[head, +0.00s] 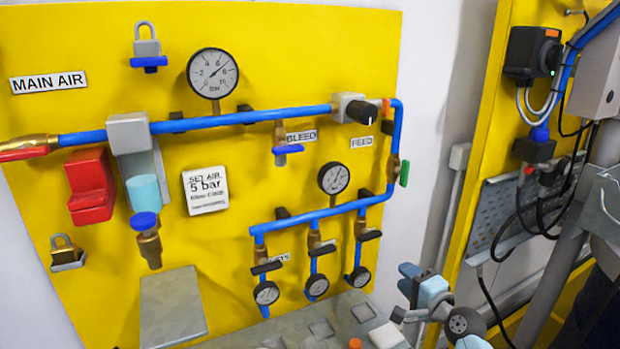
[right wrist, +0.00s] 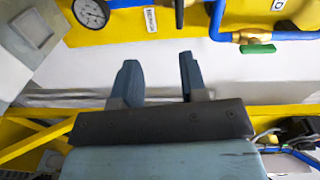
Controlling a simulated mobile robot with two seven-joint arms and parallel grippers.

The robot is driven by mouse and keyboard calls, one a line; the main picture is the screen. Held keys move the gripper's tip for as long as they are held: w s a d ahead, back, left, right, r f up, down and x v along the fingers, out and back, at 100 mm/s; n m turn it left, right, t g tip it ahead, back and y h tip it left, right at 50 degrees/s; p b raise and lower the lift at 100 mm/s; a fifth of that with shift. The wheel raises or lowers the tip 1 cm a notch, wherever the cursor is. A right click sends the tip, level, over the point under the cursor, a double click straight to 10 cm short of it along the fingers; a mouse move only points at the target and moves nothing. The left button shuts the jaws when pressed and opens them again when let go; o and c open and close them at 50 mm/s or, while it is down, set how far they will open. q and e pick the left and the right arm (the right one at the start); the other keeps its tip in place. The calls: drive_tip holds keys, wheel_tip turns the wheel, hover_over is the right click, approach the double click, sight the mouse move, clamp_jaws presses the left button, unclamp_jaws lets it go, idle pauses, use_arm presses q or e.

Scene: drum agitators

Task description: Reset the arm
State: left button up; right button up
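My right gripper (head: 404,292) is at the lower right of the head view, in front of the gap between the yellow panel (head: 250,180) and the frame on the right. In the right wrist view its two dark blue fingers (right wrist: 158,75) stand apart with nothing between them. The green-handled valve (head: 404,173) is above it in the head view; its green handle (right wrist: 258,48) also shows right of the fingers in the wrist view. My left gripper is not in view.
The panel carries blue pipes (head: 240,118), a large gauge (head: 212,73), several smaller gauges, and red (head: 90,187) and grey fittings. A grey shelf (head: 300,330) holds small items below. A yellow frame with cables (head: 520,200) stands on the right. Bare white wall (head: 440,100) lies between.

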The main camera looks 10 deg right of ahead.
drive_tip(key=s+a+f+n+g+h, duration=0.25)
drive_tip(key=s+f+n, duration=0.35)
drive_tip(key=s+f, duration=0.7)
drive_tip(key=s+a+f+n+g, duration=0.1)
drive_tip(key=s+a+f+n, duration=0.1)
drive_tip(key=s, duration=0.4)
drive_tip(key=s+a+f+n+g, duration=0.1)
drive_tip(key=s+a+f+n, duration=0.1)
drive_tip(key=s+f+n, duration=0.2)
drive_tip(key=s+a+f+n+g+p, duration=0.1)
drive_tip(key=s+f+n, duration=0.3)
drive_tip(key=s, duration=0.6)
drive_tip(key=shift+a+f, duration=0.15)
drive_tip(key=shift+a, duration=0.35)
idle(4.2)
